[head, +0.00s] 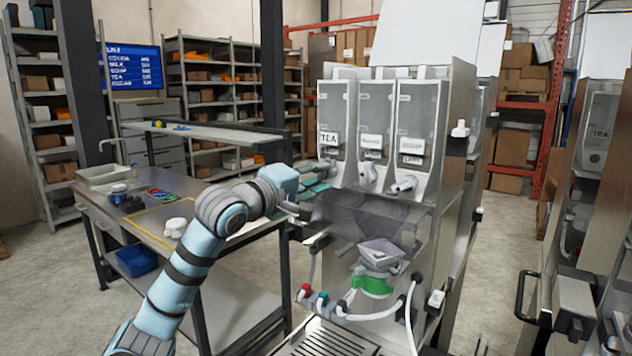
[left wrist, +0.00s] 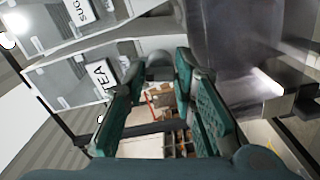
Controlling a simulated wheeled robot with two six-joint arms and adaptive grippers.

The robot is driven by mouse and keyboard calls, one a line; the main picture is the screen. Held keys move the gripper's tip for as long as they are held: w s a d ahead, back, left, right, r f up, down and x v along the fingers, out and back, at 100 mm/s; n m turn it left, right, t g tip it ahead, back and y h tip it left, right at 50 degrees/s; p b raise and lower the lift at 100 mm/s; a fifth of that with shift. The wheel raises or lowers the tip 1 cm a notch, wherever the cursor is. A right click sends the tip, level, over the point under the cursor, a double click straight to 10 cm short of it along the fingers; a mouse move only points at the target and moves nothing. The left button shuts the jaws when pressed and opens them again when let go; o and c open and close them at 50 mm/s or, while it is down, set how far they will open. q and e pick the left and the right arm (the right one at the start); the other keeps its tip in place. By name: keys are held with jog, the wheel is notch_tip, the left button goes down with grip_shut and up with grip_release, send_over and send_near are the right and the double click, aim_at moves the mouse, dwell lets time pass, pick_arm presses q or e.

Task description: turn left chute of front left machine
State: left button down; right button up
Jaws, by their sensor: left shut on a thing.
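The machine (head: 455,115) in front of me carries three clear canisters side by side. The left canister (head: 334,110) is labelled TEA, and the TEA label (left wrist: 102,76) also shows in the left wrist view. The chutes under the middle canister (head: 367,172) and right canister (head: 404,183) show in the head view. My left gripper (head: 322,180) reaches the left chute from the left. In the left wrist view its green fingers stand on both sides of the grey chute (left wrist: 159,64) and are shut on it. In the head view the gripper mostly hides this chute. My right gripper is not in view.
Below the chutes are a dark hood (head: 365,215), a green-banded unit (head: 373,284) and white hoses. A work table (head: 150,235) stands to the left. Another machine (head: 600,130) stands at the far right, with open floor between.

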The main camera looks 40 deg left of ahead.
pick_arm(q)
jog(key=shift+n+b, duration=0.3)
jog(key=shift+n, duration=1)
jog(key=c, duration=1.3)
grip_release()
